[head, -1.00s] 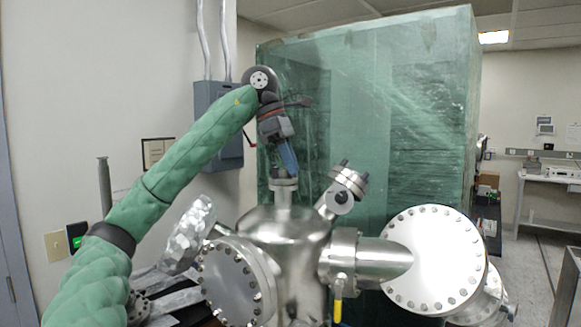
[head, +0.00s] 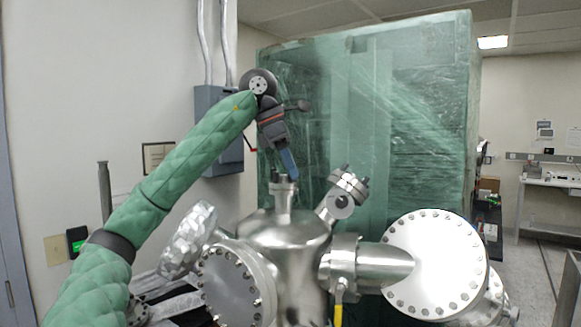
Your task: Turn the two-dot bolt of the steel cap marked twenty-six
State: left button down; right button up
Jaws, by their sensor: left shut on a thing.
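The steel chamber (head: 290,232) stands in front of me with several flanged steel caps. No number or dot marks can be read on them at this size. A small cap (head: 283,187) tops the upright neck, and dark bolt heads show on it. My left gripper (head: 292,176) points down from above with blue fingers, its tips at the right rim of this cap. It is shut on what seems to be a bolt there, mostly hidden by the fingers. A tilted cap (head: 347,185) with dark bolts sits to the right. My right gripper is not in view.
A large bolted round flange (head: 434,262) is at the right and another (head: 230,284) at the lower left. A yellow-handled valve (head: 338,312) hangs in front. A green wrapped crate (head: 400,110) stands close behind. A grey electrical box (head: 212,115) is on the wall.

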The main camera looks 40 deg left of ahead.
pick_arm(q)
jog(key=c, duration=1.7)
grip_release()
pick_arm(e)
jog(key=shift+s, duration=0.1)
